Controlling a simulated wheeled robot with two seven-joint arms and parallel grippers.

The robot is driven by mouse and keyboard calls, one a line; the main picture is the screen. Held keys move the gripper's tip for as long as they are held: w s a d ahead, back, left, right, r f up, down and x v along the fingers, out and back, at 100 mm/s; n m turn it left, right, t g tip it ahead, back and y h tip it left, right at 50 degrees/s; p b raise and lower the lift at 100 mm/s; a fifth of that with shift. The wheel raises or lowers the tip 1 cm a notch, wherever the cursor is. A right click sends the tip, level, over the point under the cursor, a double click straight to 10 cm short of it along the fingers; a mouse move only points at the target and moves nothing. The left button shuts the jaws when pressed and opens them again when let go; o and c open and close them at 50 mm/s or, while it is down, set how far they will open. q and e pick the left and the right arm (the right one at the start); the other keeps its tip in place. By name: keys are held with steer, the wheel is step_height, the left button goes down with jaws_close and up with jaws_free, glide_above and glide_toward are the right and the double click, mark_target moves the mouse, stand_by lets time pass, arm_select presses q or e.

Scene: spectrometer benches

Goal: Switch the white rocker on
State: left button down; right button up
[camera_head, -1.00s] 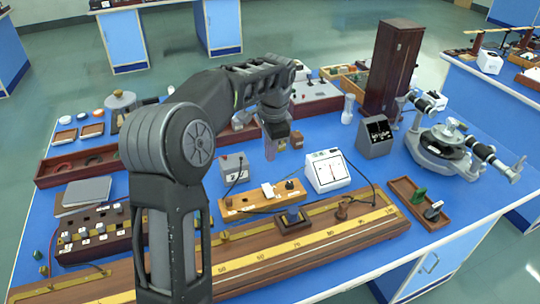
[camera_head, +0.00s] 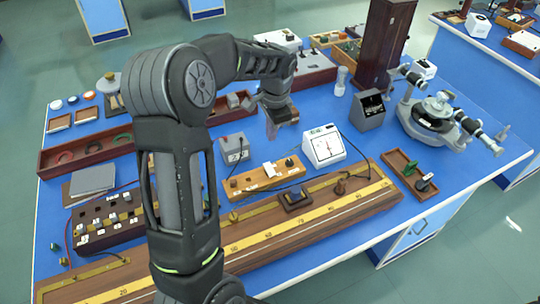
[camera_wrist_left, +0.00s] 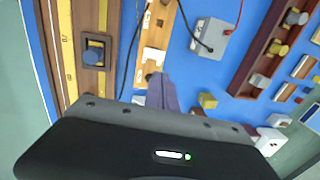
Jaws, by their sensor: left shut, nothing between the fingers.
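The white rocker (camera_head: 269,171) sits on a tan wooden block (camera_head: 251,183) near the middle of the bench, between dark knobs. In the left wrist view a white rocker-like part (camera_wrist_left: 152,55) shows on the wooden block, just beyond the fingers. Which way the rocker is tipped is too small to tell. My left gripper (camera_head: 271,133) points down above and behind the block, apart from it. Its fingers (camera_wrist_left: 163,92) are shut together and hold nothing. My right gripper is in neither view.
A white meter (camera_head: 323,146) stands right of the block and a grey box (camera_head: 234,149) behind it to the left, both with dark cables. A long wooden rail with a yellow scale (camera_head: 330,222) runs in front. Bare blue bench lies behind the block.

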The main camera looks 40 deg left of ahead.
mark_target(267, 165)
arm_select(q)
steer(key=f+b, duration=0.2)
steer(key=f, duration=0.2)
steer(key=a+f+b, duration=0.1)
steer(key=f+b, duration=0.2)
steer(key=f, duration=0.2)
steer(key=f+b, duration=0.2)
steer(key=f, duration=0.2)
steer(key=shift+w+a+f+b, duration=0.15)
steer(key=shift+w+a+b, duration=0.2)
steer(key=shift+a, duration=0.05)
steer(key=shift+a+f, duration=0.1)
steer(key=shift+f, duration=0.25)
steer(key=shift+a+f+p, duration=0.1)
steer(key=shift+f+p, duration=0.05)
steer(key=shift+p, duration=0.15)
steer(key=shift+w, duration=0.1)
